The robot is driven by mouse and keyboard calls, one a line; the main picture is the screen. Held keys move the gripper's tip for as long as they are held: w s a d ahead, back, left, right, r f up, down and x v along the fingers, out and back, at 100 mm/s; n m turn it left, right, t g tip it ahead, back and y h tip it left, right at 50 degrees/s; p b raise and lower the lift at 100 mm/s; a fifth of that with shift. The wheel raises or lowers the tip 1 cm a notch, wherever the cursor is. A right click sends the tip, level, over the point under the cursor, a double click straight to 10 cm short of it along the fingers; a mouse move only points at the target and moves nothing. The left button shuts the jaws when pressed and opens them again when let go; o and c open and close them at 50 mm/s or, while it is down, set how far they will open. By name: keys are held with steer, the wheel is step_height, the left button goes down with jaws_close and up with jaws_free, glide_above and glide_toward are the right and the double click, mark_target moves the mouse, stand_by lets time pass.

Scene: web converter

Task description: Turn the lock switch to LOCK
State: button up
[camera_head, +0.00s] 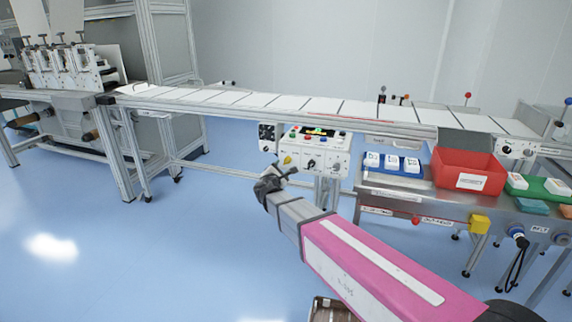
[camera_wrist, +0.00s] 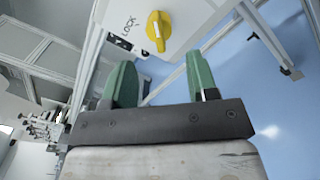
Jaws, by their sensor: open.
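The lock switch is a yellow rotary knob (camera_wrist: 158,30) with a pale stripe, on a white panel face in the wrist view. The word LOCK is printed beside it, to its left in that view. In the head view the yellow knob (camera_head: 287,160) sits at the lower left of the white control box (camera_head: 325,150). My gripper (camera_wrist: 158,82) is open, its two green fingers apart and empty. The knob shows beyond the gap between the fingertips, apart from them. In the head view my gripper (camera_head: 275,177) is just below and left of the control box.
A conveyor with white sheets (camera_head: 280,102) runs above the control box. The blue floor to the left is clear.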

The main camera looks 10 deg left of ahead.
mark_target(285, 163)
steer(key=w, duration=0.6)
steer(key=shift+w+d, duration=0.1)
steer(key=shift+d, duration=0.15)
steer(key=c, duration=0.8)
